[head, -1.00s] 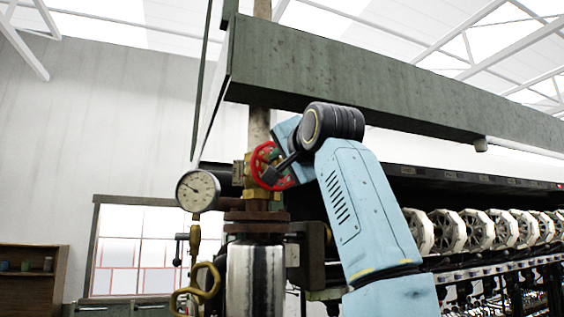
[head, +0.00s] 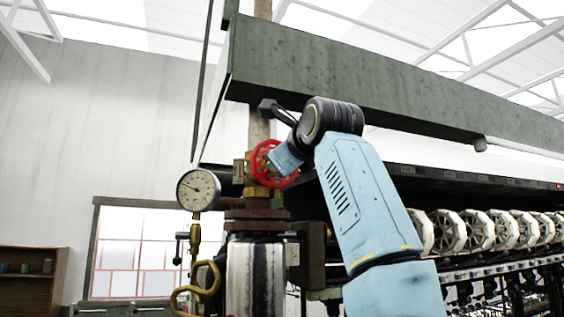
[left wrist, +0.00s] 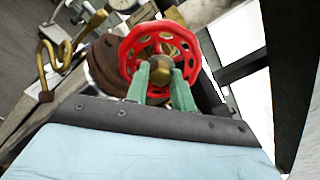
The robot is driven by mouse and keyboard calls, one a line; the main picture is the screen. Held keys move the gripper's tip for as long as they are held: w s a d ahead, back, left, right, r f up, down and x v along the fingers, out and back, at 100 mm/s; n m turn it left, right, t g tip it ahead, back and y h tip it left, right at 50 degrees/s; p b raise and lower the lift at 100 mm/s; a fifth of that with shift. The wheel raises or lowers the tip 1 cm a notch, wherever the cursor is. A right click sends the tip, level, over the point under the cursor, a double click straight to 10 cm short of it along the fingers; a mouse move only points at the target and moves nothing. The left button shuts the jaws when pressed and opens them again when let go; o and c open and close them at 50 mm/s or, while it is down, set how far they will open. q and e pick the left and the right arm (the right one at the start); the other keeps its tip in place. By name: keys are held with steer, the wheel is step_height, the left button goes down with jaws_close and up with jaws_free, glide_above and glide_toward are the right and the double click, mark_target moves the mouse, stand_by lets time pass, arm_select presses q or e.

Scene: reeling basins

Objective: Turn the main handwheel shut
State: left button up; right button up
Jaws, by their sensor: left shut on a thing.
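The red main handwheel (head: 259,155) sits on a brass valve body on the vertical pipe, above the rusty flange. In the left wrist view the handwheel (left wrist: 191,46) faces me, with holes around its disc and a brass hub in the middle. My left gripper (left wrist: 160,76) has its two green fingers on either side of the hub and is shut on the handwheel. In the head view my left gripper (head: 273,167) reaches the wheel from the right, and the hand hides part of the wheel. My right gripper is in neither view.
A round pressure gauge (head: 198,190) stands just left of the valve, with a curved brass pipe (head: 203,283) below. A heavy green beam (head: 380,85) crosses above my arm. A row of pale reels (head: 480,231) lies to the right.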

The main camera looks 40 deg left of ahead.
arm_select(q)
steer(key=m+b, duration=0.1)
steer(key=m, duration=0.9)
steer(key=shift+r+b, duration=0.1)
steer(key=shift+b, duration=0.25)
steer(key=o, duration=0.9)
steer(key=shift+c, duration=0.2)
steer(key=c, duration=0.9)
steer(key=shift+o, duration=0.2)
steer(key=shift+m+b, duration=0.3)
steer(key=shift+m, duration=1.1)
steer(key=o, duration=0.9)
steer(key=shift+c, duration=0.2)
